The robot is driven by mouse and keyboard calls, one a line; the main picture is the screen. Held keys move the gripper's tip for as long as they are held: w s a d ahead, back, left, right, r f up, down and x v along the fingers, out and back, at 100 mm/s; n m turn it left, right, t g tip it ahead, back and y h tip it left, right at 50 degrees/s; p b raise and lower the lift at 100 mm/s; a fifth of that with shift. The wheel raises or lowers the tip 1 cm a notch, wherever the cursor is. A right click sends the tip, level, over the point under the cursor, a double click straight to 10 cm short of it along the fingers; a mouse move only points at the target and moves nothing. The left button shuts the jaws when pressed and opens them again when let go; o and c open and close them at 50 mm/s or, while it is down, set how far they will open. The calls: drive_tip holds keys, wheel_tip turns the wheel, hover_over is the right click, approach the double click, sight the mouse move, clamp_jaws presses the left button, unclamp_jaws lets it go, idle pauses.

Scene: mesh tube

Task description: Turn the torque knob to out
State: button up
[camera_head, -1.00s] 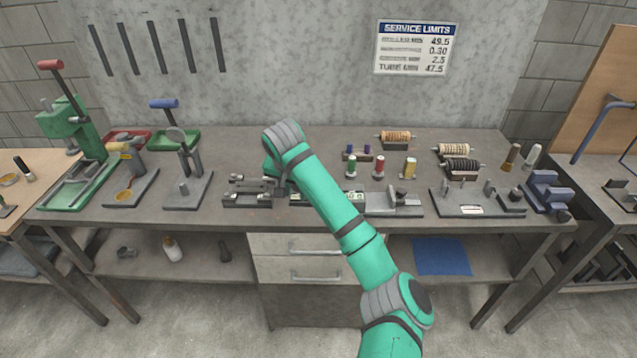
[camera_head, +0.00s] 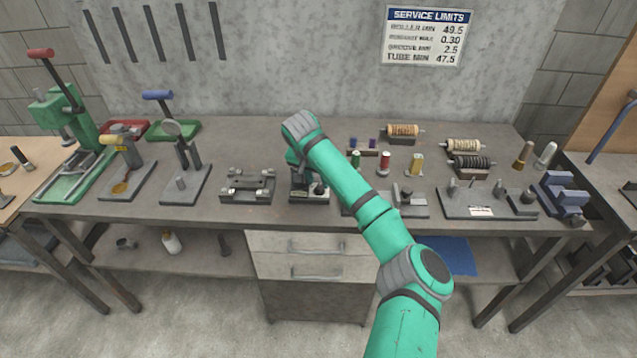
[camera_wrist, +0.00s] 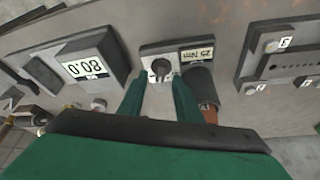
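The torque knob (camera_wrist: 160,67) is a dark round knob on a small grey unit (camera_wrist: 149,50), with a small lettered display (camera_wrist: 196,54) beside it. My gripper (camera_wrist: 160,84) reaches toward it with two green fingers apart. The knob shows in the gap just past the fingertips, and nothing is seen held. I cannot tell whether the fingers touch it. In the head view the unit (camera_head: 310,194) stands at the bench's front middle. My gripper (camera_head: 296,162) is over its rear, partly hidden by my wrist.
A box with a numeric display (camera_wrist: 86,68) is left of the unit in the wrist view, and a dark cylinder (camera_wrist: 203,88) is close by the right finger. A grey fixture (camera_head: 248,187) stands left of the unit on the bench (camera_head: 230,140). Spools (camera_head: 384,164) stand at right.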

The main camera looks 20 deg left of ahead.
drive_tip(key=shift+x, duration=1.05)
clamp_jaws()
